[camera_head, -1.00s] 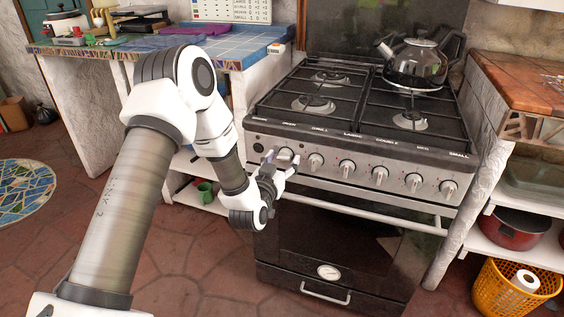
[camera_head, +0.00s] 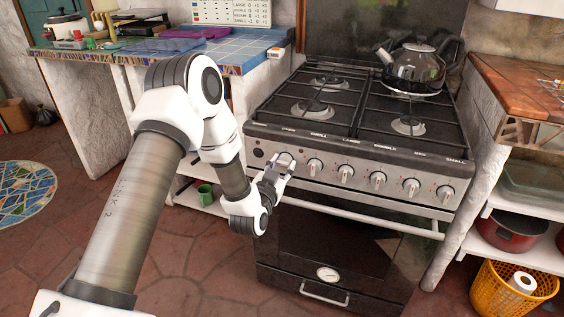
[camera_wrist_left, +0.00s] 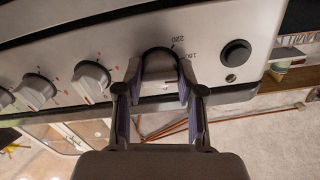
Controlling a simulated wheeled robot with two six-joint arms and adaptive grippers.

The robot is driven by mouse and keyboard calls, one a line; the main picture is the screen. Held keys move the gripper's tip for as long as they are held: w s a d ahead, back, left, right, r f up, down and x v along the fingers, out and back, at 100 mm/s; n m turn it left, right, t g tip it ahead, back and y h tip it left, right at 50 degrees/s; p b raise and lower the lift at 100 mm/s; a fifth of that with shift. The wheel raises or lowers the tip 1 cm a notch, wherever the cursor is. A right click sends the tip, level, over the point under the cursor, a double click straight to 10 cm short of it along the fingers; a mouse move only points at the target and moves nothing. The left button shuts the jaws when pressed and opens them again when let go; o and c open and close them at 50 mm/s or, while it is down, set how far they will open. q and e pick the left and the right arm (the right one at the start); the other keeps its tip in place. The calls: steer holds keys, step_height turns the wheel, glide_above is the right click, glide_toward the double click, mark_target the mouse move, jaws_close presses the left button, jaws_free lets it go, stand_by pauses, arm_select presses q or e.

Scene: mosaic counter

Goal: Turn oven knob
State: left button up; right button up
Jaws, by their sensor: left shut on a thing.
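The oven (camera_head: 340,240) is a silver and black gas range with a row of several knobs along its sloped front panel. My left gripper (camera_head: 283,163) is at the leftmost oven knob (camera_head: 285,156), which the fingers partly hide. In the left wrist view, the fingers of my left gripper (camera_wrist_left: 160,85) sit on both sides of this knob (camera_wrist_left: 160,63) and are shut on it. Numbers are marked on the panel beside it. The other knobs (camera_wrist_left: 90,80) stand free in a row to its left in that view. My right gripper is not in view.
A handle bar (camera_head: 370,217) crosses the oven front below the knobs, close to my gripper. A dark kettle (camera_head: 414,68) stands on the back right burner. A round black button (camera_wrist_left: 236,53) is beside the gripped knob. A blue-tiled counter (camera_head: 235,48) is at the left.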

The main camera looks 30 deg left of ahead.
arm_select(q)
steer(key=m+p, duration=0.2)
steer(key=m, duration=0.1)
steer(key=shift+r+m+p, duration=0.15)
steer(key=shift+m+p, duration=0.75)
steer(key=shift+m, duration=0.3)
steer(key=o, duration=1.1)
steer(key=shift+o, duration=0.2)
steer(key=v, duration=1.2)
